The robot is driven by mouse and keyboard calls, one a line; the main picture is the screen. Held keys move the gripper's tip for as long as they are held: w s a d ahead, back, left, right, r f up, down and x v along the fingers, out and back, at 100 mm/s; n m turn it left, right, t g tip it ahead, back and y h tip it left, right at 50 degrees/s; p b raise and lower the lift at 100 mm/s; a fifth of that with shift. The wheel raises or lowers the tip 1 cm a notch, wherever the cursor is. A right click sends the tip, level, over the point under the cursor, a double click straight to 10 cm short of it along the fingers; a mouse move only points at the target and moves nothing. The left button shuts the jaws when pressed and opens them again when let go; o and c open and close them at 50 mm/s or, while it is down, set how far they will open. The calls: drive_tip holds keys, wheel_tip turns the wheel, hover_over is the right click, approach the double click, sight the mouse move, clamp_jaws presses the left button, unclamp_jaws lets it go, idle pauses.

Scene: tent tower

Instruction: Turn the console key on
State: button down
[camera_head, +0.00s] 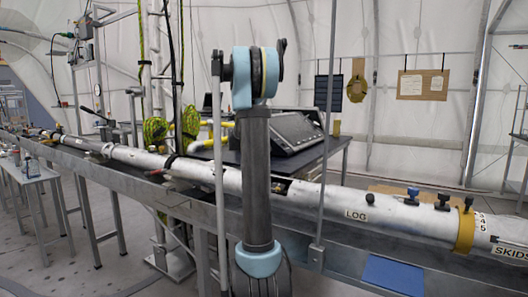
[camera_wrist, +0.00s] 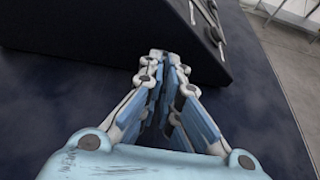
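The console (camera_head: 290,130) is a dark box with a sloped panel on the dark table behind the long pipe in the head view. In the wrist view the console's dark side (camera_wrist: 110,25) fills the top, with small fittings along its panel at upper right. I cannot make out the key in either view. My gripper (camera_wrist: 165,62) points at the console's lower side, with its fingertips together and nothing visible between them. Whether the tips touch the console is unclear. In the head view my arm hangs in front of the table, and the fingertips are not visible.
A long silver pipe (camera_head: 335,200) marked LOG lies on a metal rail across the front, with dark knobs at its right. Yellow-green coiled hose (camera_head: 157,130) hangs left of the console. Bare table top (camera_wrist: 40,110) surrounds my gripper. A white side table (camera_head: 35,170) stands at left.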

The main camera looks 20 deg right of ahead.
drive_tip(key=m, duration=0.1)
drive_tip(key=m+t, duration=0.1)
drive_tip(key=m+t+y, duration=0.1)
drive_tip(key=m, duration=0.1)
drive_tip(key=shift+s+d+f, duration=0.1)
drive_tip(key=shift+s+d, duration=0.15)
drive_tip(key=shift+s, duration=0.05)
drive_tip(key=shift+s+d+f+m+t+y, duration=0.1)
drive_tip(key=shift+m+t+y, duration=0.05)
drive_tip(key=shift+m+t, duration=0.25)
drive_tip(key=shift+s+a+f+m+t+y, duration=0.1)
drive_tip(key=shift+m+t+y, duration=0.1)
drive_tip(key=shift+m+t, duration=0.25)
drive_tip(key=shift+d+f+m+t+y, duration=0.15)
drive_tip(key=shift+m+t, duration=0.1)
drive_tip(key=shift+m, duration=0.3)
drive_tip(key=c, duration=1.8)
unclamp_jaws()
drive_tip(key=shift+r, duration=0.1)
drive_tip(key=shift+s, duration=0.1)
drive_tip(key=shift+v, duration=5.9)
